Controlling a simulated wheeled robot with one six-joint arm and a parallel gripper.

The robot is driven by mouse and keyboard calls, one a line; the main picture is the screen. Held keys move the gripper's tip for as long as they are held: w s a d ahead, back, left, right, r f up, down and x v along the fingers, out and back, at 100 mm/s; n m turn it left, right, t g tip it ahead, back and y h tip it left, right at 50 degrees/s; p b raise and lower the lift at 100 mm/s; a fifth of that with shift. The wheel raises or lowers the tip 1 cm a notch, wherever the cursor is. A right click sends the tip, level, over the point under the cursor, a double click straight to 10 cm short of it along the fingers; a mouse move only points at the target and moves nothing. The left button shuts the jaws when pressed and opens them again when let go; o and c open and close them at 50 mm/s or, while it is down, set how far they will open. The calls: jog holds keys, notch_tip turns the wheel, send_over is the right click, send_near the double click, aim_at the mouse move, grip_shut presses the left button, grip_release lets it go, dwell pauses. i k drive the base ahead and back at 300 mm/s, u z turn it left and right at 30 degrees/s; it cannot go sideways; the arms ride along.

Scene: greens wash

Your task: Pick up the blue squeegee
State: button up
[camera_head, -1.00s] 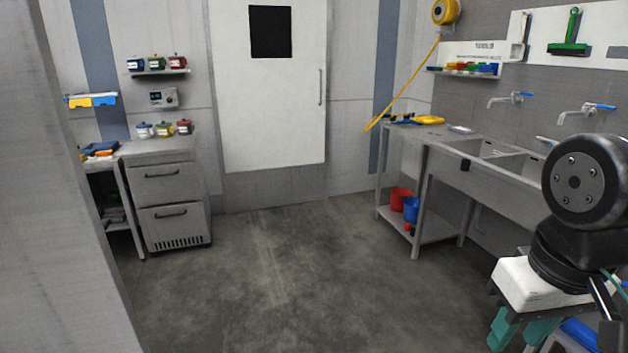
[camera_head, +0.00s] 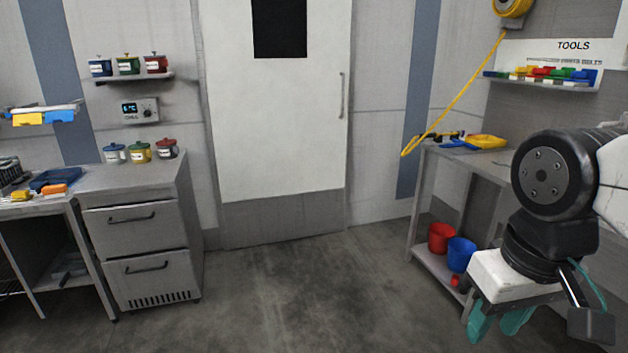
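I cannot pick out the blue squeegee with certainty. A small blue item (camera_head: 453,145) lies on the steel bench (camera_head: 425,148) at the right, beside a yellow item (camera_head: 487,142); its shape is too small to tell. Another dark blue item (camera_head: 55,180) lies on the left table, also unclear. My gripper (camera_head: 495,328) hangs at the lower right with its teal fingers pointing down. The fingers stand apart with nothing visible between them. It is in front of the bench and well away from the blue items.
A red bucket (camera_head: 441,238) and a blue bucket (camera_head: 461,254) stand on the bench's lower shelf. A steel drawer cabinet (camera_head: 145,250) stands at the left, a closed white door (camera_head: 275,120) behind. A yellow hose (camera_head: 455,95) hangs above the bench. The middle floor is clear.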

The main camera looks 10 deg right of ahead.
aim_at(455, 145)
jog(key=z, duration=0.15)
jog(key=i, duration=2.05)
jog(key=z, duration=0.65)
jog(key=i, duration=2.2)
jog(key=z, duration=0.4)
